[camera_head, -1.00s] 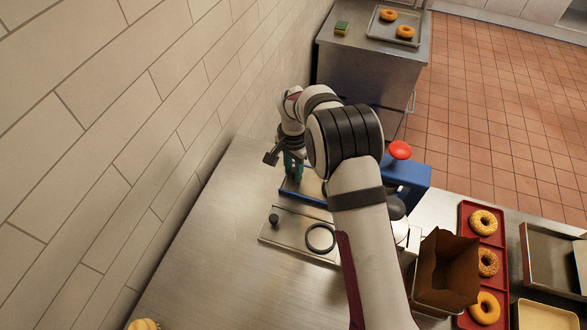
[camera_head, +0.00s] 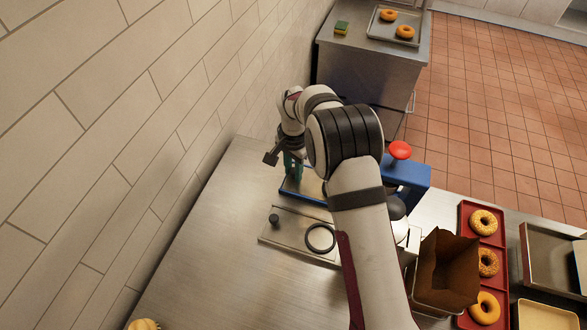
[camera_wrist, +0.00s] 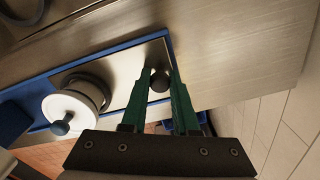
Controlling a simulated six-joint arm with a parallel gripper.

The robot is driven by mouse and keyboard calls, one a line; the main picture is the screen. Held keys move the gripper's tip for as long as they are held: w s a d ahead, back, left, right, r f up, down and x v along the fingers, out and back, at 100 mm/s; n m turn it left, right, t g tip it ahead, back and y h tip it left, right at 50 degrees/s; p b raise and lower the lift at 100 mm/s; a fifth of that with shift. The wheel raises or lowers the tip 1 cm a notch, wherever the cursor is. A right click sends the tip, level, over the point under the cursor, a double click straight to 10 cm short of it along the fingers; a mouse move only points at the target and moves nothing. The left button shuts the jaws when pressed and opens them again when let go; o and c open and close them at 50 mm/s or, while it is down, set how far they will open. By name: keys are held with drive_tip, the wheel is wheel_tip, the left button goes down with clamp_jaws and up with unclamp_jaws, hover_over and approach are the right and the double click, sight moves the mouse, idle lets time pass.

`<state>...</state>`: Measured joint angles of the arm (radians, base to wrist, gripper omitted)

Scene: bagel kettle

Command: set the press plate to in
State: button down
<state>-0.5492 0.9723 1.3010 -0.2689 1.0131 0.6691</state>
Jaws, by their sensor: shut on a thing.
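My gripper (camera_wrist: 160,78) has green fingers, shut on a dark round knob (camera_wrist: 159,81) near the end of a steel plate (camera_wrist: 124,82) in a blue-edged base (camera_wrist: 150,38). This looks like the press plate, though I cannot be sure. In the head view my gripper (camera_head: 292,172) is low over the far part of the blue-edged base (camera_head: 308,197), and my arm hides much of that base. A white round piece (camera_wrist: 70,106) with a dark knob sits farther along the plate in the wrist view.
A second steel plate (camera_head: 290,240) with a black knob and dark ring lies nearer. A red button (camera_head: 400,150) tops a blue housing (camera_head: 412,174) at the right. The tiled wall is close on the left.

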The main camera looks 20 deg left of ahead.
drive_tip(key=d, duration=1.1)
drive_tip(key=shift+w+d, duration=0.1)
drive_tip(key=c, duration=0.7)
unclamp_jaws()
wheel_tip(320, 180, up, 16)
drive_tip(key=shift+f, duration=0.1)
